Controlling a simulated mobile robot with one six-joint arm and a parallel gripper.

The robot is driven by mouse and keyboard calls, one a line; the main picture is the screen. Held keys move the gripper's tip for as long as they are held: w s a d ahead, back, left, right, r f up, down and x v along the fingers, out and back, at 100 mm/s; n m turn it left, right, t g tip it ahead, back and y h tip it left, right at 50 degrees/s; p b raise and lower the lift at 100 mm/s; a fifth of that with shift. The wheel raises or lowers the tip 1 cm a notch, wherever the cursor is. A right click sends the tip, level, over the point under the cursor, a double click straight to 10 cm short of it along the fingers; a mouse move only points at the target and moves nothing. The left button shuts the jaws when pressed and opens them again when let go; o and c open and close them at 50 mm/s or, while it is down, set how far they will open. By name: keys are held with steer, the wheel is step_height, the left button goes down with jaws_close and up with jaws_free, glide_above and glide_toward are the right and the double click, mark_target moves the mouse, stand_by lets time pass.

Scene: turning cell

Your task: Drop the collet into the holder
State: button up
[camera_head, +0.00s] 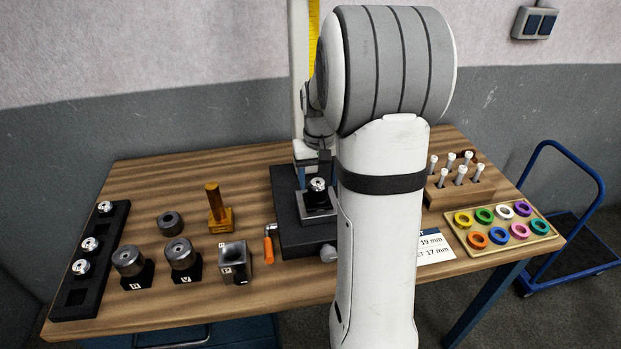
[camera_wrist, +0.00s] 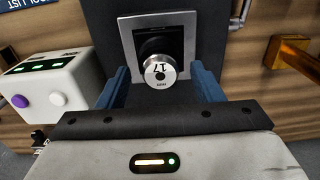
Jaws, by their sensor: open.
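The collet (camera_wrist: 160,71) is a small silver piece with a round face marked 17 in the wrist view. It stands at the square grey-rimmed holder (camera_wrist: 187,18), over its dark middle; how deep it sits I cannot tell. In the head view the collet (camera_head: 318,184) shows at the top of the holder (camera_head: 317,211) on a black base plate. My gripper (camera_wrist: 161,84) is open, with one blue finger on each side of the collet and a visible gap to both. In the head view my arm hides most of the gripper (camera_head: 313,170).
A black rack (camera_head: 72,299) with several silver collets lies at the table's left. Metal cylinders on black blocks, a grey block (camera_head: 234,262), a brass piece (camera_head: 219,209) and an orange-handled tool (camera_head: 268,248) stand left of the base. Coloured rings fill a tray (camera_head: 481,251) at right.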

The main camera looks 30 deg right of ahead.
step_height(320, 180, up, 8)
steer(key=shift+f+b, duration=0.1)
steer(key=shift+b, duration=0.3)
stand_by(0.6)
